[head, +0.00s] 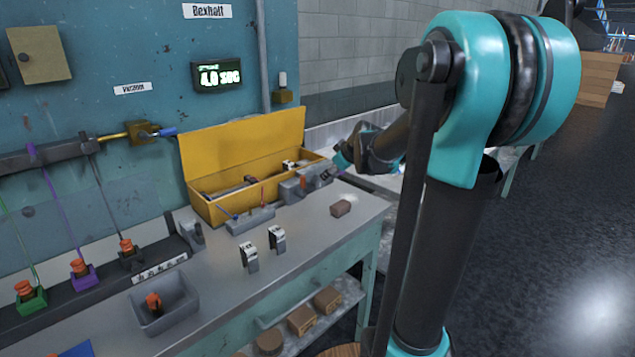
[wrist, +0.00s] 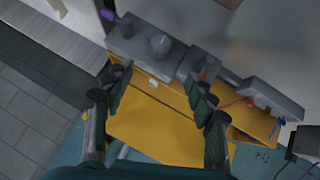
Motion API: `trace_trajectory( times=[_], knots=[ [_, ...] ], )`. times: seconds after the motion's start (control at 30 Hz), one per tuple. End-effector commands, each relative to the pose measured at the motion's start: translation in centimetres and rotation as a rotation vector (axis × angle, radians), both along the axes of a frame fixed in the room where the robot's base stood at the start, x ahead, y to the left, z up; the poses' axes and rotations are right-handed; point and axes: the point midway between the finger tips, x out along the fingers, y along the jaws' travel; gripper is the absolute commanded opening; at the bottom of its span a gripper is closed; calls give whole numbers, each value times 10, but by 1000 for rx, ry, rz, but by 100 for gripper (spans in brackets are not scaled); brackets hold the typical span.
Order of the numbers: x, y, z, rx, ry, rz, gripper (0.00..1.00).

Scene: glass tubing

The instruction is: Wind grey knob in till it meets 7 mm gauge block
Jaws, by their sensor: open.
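A grey knob (wrist: 160,44) stands on a grey fixture (wrist: 140,48) in the wrist view. The fixture also shows in the head view (head: 292,190), at the right front of the yellow box, where the knob is too small to make out. My gripper (wrist: 160,92) is open and empty, its dark fingers spread on either side of the view below the knob, apart from it as pictured. In the head view my gripper (head: 338,160) is small beside the fixture. I cannot identify the 7 mm gauge block or read any size marking, nor tell the gap at the knob.
The open yellow box (head: 240,150) stands directly behind the fixture. A grey holder with red and blue sticks (head: 250,220), two small upright labelled pieces (head: 277,238) and a brown block (head: 341,208) are on the bench. A grey tray (head: 165,304) is front left. The bench's right front is mostly clear.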

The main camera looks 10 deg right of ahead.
Motion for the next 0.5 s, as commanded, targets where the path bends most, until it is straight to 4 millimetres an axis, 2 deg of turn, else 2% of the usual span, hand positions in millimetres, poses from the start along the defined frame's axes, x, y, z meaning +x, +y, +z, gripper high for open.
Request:
trace_trajectory(
  times=[0.5],
  knots=[
    [57,18,-54,0,2,2,56]
  ],
)
